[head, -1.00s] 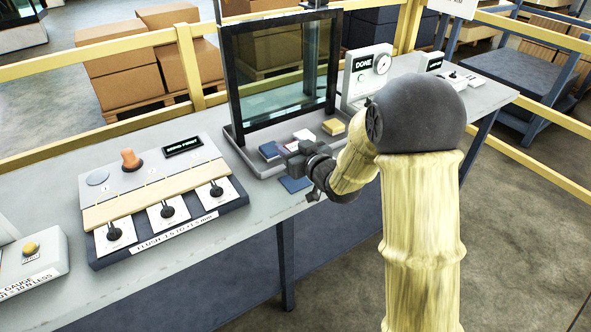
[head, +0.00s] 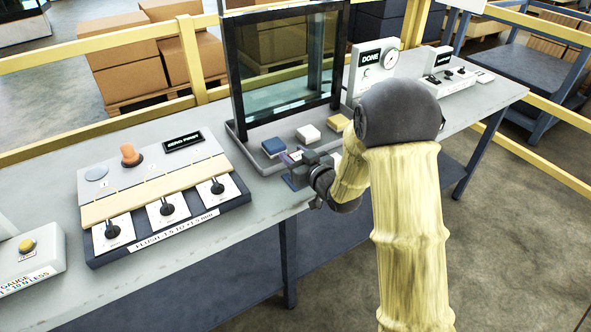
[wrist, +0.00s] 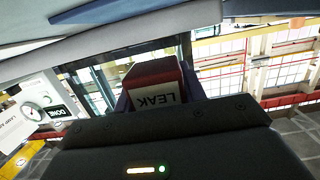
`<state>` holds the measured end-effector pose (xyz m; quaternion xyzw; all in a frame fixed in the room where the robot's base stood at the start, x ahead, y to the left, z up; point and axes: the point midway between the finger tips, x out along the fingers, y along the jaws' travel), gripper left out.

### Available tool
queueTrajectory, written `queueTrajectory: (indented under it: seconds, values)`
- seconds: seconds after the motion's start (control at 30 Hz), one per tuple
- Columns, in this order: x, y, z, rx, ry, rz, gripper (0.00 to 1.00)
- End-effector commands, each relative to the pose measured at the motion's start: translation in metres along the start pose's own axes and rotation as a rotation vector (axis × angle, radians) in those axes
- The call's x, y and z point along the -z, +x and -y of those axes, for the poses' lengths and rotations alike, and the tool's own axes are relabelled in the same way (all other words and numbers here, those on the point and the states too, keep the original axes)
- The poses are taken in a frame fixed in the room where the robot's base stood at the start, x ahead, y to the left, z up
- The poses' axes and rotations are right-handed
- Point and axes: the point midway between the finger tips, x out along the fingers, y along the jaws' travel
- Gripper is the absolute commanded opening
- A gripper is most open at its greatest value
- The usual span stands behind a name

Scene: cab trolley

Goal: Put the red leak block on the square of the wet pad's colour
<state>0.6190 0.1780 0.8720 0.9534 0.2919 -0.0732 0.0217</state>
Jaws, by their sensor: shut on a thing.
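My gripper (head: 299,164) is shut on the red leak block (head: 291,157), which shows red with a white face. In the wrist view the block (wrist: 155,85) fills the middle, with the word LEAK upside down on its white label. A dark blue square (head: 289,183) lies at the front edge of the bench, partly hidden below my gripper. I cannot tell whether the block touches it. Three pads sit in a row behind: blue (head: 274,147), white (head: 308,134) and yellow (head: 338,123). I cannot tell which is wet. Any squares further right are hidden by my arm.
A framed glass pane (head: 285,70) stands behind the pads. A lever panel (head: 160,195) is to the left. A DONE box with a dial (head: 372,68) stands at the back right. The bench's front edge is close to my gripper.

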Motion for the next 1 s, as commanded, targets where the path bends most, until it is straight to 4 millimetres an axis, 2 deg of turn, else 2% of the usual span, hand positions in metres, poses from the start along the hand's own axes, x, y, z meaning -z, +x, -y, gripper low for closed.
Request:
queueTrajectory:
  seconds: [0.33,0.63,1.0]
  values:
    - [-0.004,0.001,0.0,0.0,-0.001,-0.002,0.17]
    - [-0.039,0.006,0.0,0.0,0.001,0.0,0.17]
    - [-0.043,0.007,0.0,-0.001,-0.001,-0.002,0.17]
